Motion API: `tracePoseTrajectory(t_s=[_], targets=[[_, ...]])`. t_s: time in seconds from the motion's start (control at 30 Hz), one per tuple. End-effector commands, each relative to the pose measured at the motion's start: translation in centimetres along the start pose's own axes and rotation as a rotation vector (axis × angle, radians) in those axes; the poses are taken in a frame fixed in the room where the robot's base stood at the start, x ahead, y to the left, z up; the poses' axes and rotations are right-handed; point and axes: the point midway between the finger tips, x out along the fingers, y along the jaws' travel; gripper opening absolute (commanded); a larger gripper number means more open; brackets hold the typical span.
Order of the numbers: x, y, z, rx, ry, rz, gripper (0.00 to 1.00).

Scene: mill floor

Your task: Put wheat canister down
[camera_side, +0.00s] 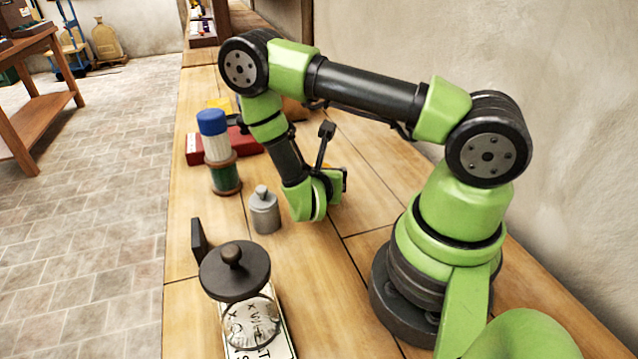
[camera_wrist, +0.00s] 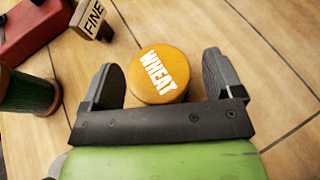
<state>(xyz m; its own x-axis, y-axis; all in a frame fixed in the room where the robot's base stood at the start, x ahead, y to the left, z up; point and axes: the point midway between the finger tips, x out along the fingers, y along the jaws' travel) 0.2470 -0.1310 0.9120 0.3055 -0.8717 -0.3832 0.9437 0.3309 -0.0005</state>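The wheat canister (camera_wrist: 158,76) shows in the wrist view as a round orange top with "WHEAT" in white letters. It sits between the two fingers of my gripper (camera_wrist: 160,82). The fingers are spread, with a narrow gap on each side of the orange top. In the side view my gripper (camera_side: 340,182) is low over the table, and only a small bit of orange shows behind it. Most of the canister is hidden there. How far the fingertips are above the table is hard to tell.
A green spool-like stand (camera_side: 226,176) carries a blue-topped white cylinder (camera_side: 214,136). A red box (camera_side: 195,150) lies behind. A grey weight (camera_side: 264,212) and a black knobbed disc (camera_side: 236,270) are nearer. A "FINE" wooden block (camera_wrist: 93,20) is beyond the canister. Bare tabletop lies right of it.

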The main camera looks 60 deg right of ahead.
Motion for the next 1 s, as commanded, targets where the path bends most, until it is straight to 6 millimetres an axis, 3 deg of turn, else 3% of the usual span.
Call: tracePoseTrajectory(t_s=[0.03,0.23,0.3,0.67,1.0], targets=[[0.0,0.0,0.0,0.000,0.000,0.000,0.77],[0.0,0.0,0.0,0.000,0.000,0.000,0.31],[0.0,0.0,0.0,0.001,-0.001,0.000,0.21],[-0.3,0.1,0.7,0.003,-0.001,0.000,0.21],[-2.4,0.1,5.8,0.008,-0.003,0.002,0.21]])
